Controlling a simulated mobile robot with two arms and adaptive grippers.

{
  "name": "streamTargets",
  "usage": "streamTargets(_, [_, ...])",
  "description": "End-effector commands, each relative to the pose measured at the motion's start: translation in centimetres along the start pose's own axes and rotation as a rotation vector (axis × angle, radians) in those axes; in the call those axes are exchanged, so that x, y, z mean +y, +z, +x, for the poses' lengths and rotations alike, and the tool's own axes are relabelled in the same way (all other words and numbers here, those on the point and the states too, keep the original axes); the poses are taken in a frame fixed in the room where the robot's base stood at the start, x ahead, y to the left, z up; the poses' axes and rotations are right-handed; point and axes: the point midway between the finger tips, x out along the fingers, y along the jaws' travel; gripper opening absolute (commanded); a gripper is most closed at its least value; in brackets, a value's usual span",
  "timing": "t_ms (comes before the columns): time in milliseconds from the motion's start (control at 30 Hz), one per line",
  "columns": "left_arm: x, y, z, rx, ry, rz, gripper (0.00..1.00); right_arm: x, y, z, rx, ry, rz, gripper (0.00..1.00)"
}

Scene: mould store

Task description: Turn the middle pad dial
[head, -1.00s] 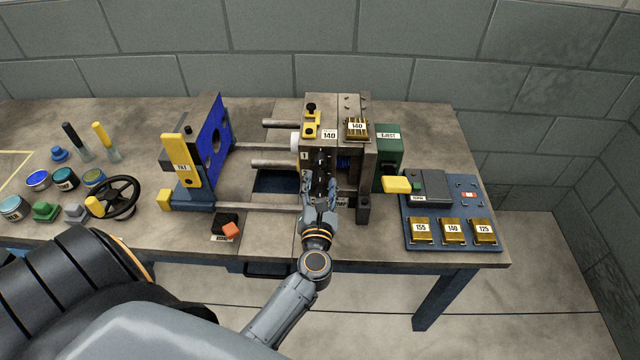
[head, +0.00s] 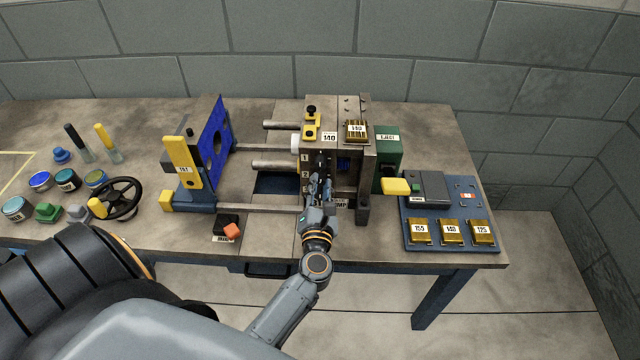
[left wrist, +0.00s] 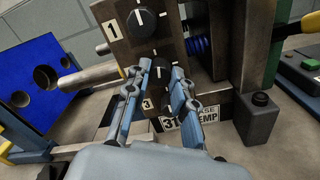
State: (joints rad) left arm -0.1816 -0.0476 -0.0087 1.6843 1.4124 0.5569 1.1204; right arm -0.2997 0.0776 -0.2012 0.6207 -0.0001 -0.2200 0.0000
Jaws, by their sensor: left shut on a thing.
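The middle pad dial (left wrist: 159,68) is a dark round knob with a white pointer mark, on the front face of the brown press block, below the dial marked 1 (left wrist: 145,19). My left gripper (left wrist: 161,74) has one finger on each side of the middle dial and is shut on it. The fingers hide part of its rim. In the head view my left gripper (head: 319,186) is at the block's front face by the number 2, and hides most of the dial. My right gripper is not in view.
A plate marked 3 (left wrist: 148,104) is below, close to the left finger. A blue plate (head: 216,140) stands left on guide rods. A black post (head: 363,208) is close to the right of my gripper. A panel with brass blocks (head: 452,230) lies right.

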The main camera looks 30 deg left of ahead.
Motion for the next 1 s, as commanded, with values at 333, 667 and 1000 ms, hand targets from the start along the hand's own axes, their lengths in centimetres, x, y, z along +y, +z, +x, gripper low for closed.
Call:
streamTargets(333, [0.0,0.2,-0.1,0.003,-0.003,0.322,0.0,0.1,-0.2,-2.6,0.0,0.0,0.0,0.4])
streamTargets(667, [-0.1,0.2,0.0,0.002,-0.003,0.636,0.0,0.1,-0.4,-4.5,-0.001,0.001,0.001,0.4])
streamTargets(1000, [-0.1,0.1,-0.1,0.002,-0.004,0.957,0.0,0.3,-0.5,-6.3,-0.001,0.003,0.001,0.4])
